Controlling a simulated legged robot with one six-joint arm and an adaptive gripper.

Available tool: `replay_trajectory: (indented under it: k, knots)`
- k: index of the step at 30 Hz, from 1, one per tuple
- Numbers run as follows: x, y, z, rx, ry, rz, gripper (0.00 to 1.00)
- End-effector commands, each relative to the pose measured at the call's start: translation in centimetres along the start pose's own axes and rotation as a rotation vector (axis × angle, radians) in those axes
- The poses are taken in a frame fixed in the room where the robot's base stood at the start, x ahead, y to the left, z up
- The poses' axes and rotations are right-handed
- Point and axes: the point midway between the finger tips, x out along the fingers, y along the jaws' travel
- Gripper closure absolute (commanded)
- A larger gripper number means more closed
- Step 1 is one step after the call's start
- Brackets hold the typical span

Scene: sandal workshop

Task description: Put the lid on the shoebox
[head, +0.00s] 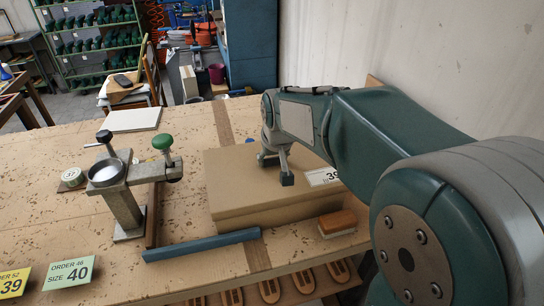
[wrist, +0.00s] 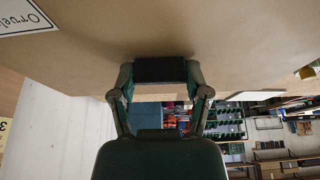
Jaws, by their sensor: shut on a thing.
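The brown shoebox (head: 270,215) stands on the workbench in the middle of the head view. Its flat brown lid (head: 235,172) lies over its top. My gripper (head: 279,170) is at the lid's top, towards the right of its middle, and is shut on the lid. In the wrist view my gripper (wrist: 160,70) has its dark pad against the lid (wrist: 210,30), which fills the upper part of the picture. My arm hides the lid's far right part. I cannot tell whether the lid is fully seated all round.
A metal clamp stand (head: 125,200) with a green knob stands left of the box. A blue bar (head: 203,245) lies in front. A brush (head: 337,224) is beside the box's right corner. Size cards (head: 69,273) lie front left; a white pad (head: 133,120) lies behind.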

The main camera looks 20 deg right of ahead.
Motion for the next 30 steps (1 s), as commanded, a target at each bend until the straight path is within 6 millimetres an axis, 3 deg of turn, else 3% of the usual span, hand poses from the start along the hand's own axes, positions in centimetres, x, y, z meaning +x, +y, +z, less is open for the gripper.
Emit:
replay_trajectory:
  k: [5,6,8,23,30]
  knots:
    - [0.0,0.0,0.0,0.0,0.0,0.0,0.85]
    - [0.0,0.0,0.0,0.0,0.0,0.0,0.3]
    - [0.0,0.0,0.0,0.0,0.0,0.0,0.03]
    - [-0.3,0.0,0.0,0.0,0.001,0.0,0.0]
    - [-4.3,0.0,-0.1,0.0,0.006,0.0,0.0]
